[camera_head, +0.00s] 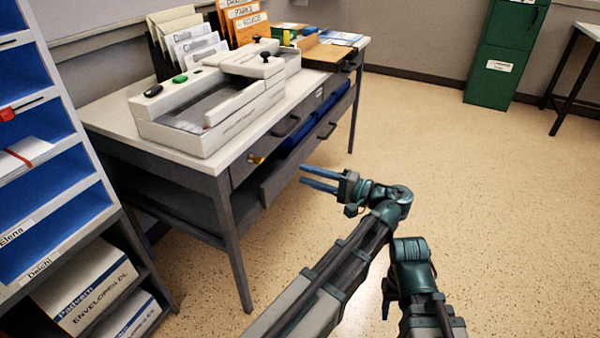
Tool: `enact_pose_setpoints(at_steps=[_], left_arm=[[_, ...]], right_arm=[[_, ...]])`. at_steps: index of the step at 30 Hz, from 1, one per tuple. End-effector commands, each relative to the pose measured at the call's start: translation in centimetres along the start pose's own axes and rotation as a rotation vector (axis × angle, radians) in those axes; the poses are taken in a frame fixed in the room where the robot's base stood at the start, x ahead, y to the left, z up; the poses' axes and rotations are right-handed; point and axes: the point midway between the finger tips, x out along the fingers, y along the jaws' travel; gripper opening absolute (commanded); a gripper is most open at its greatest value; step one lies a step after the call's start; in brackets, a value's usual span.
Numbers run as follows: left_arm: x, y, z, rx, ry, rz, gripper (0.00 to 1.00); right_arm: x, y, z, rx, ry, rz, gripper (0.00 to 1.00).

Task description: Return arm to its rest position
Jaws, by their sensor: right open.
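My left gripper (302,175) is in the middle of the view, in front of the desk's right part. Its two blue fingers point left with a gap between them, and nothing shows between them. Its arm comes up from the bottom of the view. My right gripper (386,306) is lower and further right, beside its arm's wrist. It points down and is partly hidden, and I see nothing held in it.
A grey desk (112,112) carries a white machine (215,105), file racks and folders. Its lower drawer (300,160) juts out near my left gripper. A blue pigeonhole shelf (60,180) stands at left. A green cabinet (503,55) is far back. Floor at right is clear.

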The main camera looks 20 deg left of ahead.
Motion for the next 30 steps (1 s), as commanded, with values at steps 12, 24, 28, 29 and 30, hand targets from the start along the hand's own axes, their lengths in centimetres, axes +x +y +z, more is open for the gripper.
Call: enact_pose_setpoints(at_steps=[12,24,28,29,30], left_arm=[[-0.2,0.0,0.0,0.0,0.0,0.0,0.38],[3.4,9.7,3.5,0.06,-0.001,0.454,0.38],[2.8,15.2,5.7,0.054,0.001,0.757,0.38],[2.4,16.2,6.1,0.048,0.001,0.822,0.38],[1.8,17.4,6.5,0.039,0.002,0.903,0.38]], right_arm=[[0.0,0.0,0.0,0.0,0.0,0.0,0.5],[0.0,0.0,0.0,0.0,0.0,0.0,0.5],[0.0,0.0,0.0,0.0,0.0,0.0,0.5],[0.0,0.0,0.0,0.0,0.0,0.0,0.5],[0.0,0.0,0.0,0.0,0.0,0.0,0.5]])
